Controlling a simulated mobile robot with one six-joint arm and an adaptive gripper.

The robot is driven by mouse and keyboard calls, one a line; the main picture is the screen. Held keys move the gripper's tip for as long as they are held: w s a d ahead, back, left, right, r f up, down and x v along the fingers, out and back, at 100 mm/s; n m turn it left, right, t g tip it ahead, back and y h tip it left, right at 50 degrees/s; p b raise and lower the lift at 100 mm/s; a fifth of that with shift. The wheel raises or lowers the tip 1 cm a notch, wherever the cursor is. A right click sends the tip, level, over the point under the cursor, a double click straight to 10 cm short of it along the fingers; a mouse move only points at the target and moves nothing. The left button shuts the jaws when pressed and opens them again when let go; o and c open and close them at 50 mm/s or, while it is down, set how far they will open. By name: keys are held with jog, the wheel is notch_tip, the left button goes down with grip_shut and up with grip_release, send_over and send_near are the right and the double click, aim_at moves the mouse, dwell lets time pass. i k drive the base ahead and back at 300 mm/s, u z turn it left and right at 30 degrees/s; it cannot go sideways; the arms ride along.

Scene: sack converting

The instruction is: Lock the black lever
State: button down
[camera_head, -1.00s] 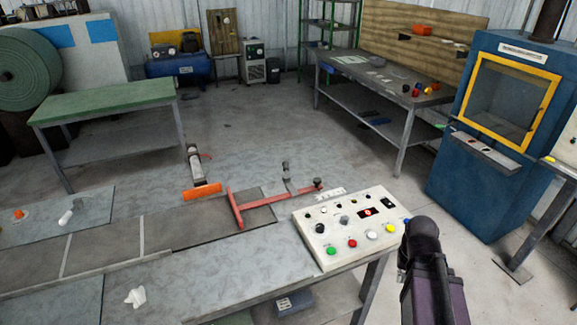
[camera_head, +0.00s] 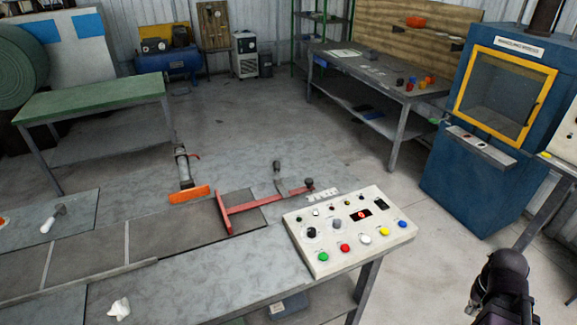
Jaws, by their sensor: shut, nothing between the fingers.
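A small upright lever with a black grip (camera_head: 277,167) stands on a metal bracket at the far edge of the grey worktable, behind the control panel. Beside it, a red T-shaped bar (camera_head: 262,202) lies across the table and ends in a black knob (camera_head: 310,183). I cannot tell for sure which black-ended part is the black lever. A dark section of my own arm shows at the lower right, off the table. My gripper's fingers are not visible.
A white control panel (camera_head: 296,227) with coloured buttons and knobs sits at the table's right end. An orange-ended cylinder (camera_head: 189,194) is left of the red bar. A crumpled white piece (camera_head: 119,308) lies in front. A blue machine (camera_head: 465,185) stands right; open floor lies between.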

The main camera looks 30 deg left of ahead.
aim_at(276, 178)
jog(key=z, duration=0.25)
jog(key=k, duration=1.45)
jog(key=u, duration=0.95)
jog(key=i, duration=1)
